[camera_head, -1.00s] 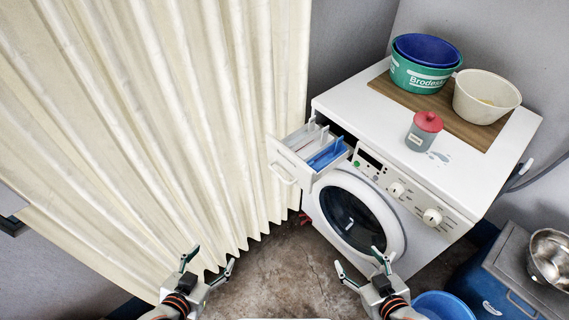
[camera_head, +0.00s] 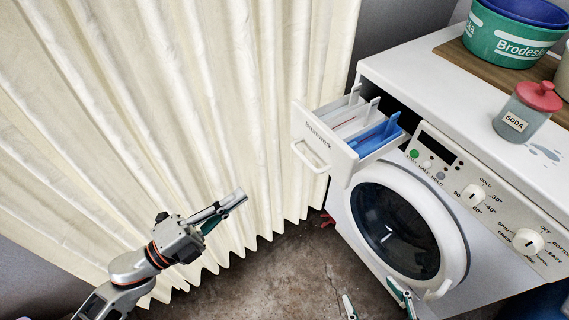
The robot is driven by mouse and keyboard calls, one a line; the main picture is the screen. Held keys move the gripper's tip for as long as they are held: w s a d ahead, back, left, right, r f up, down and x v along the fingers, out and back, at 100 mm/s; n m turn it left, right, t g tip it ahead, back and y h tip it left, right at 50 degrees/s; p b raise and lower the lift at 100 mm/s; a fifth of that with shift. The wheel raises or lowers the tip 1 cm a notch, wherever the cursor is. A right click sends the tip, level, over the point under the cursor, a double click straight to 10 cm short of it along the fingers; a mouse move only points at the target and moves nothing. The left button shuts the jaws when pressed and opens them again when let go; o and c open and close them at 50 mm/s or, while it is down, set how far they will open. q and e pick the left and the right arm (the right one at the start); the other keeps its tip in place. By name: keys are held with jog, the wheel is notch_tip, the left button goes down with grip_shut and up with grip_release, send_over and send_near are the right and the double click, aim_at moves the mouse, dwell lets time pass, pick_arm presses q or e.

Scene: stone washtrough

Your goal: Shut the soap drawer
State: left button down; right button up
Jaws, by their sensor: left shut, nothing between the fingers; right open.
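The soap drawer (camera_head: 345,137) is pulled out of the upper left of the white washing machine (camera_head: 437,255). Its white front carries a handle (camera_head: 310,158), and a blue compartment shows inside. My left gripper (camera_head: 240,198) is shut and empty, below and left of the drawer front, clear of it and in front of the curtain. My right gripper (camera_head: 376,303) shows only its fingertips at the bottom edge, open, low in front of the machine's round door. The rest of it is out of frame.
A cream curtain (camera_head: 170,110) hangs along the left, close behind the drawer. A soda jar (camera_head: 525,112) with a red lid and a green tub (camera_head: 505,42) holding a blue one stand on the machine top. Bare floor (camera_head: 290,270) lies in front.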

pick_arm(q)
jog(key=x, duration=1.4)
jog(key=shift+s+d+f+m+g, duration=0.3)
jog(key=shift+s+d+m+g, duration=0.05)
jog(key=shift+m+g, duration=0.05)
pick_arm(e)
jog(key=shift+s+d+f, duration=0.1)
jog(key=shift+f, duration=0.15)
